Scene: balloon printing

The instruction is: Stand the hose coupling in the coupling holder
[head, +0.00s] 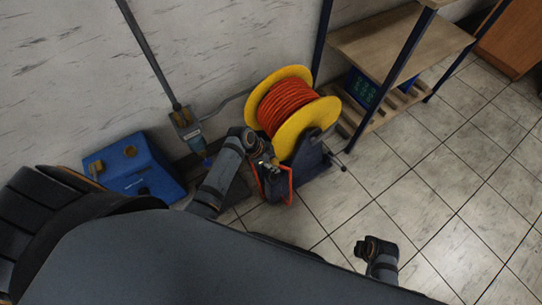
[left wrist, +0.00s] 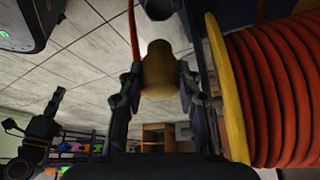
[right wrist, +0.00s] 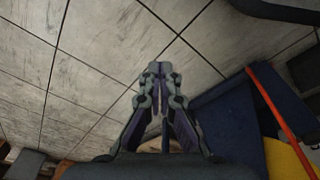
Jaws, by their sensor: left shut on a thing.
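The hose coupling (left wrist: 158,72) is a brass-coloured, rounded piece between the fingers of my left gripper (left wrist: 158,88) in the left wrist view. My left gripper is shut on it and also shows in the head view (head: 266,164), just in front of the hose reel. A dark round tube (left wrist: 160,8), which may be the coupling holder, is close beyond the coupling at the top edge. I cannot tell whether they touch. My right gripper (right wrist: 158,75) is shut, with its fingertips together and nothing visible between them.
The yellow reel (head: 311,122) with orange-red hose (head: 286,105) stands on a dark blue base. A loop of hose (head: 291,186) hangs in front. A blue box (head: 132,168) stands by the wall at left, a wooden shelf (head: 385,42) behind right. The tiled floor at right is clear.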

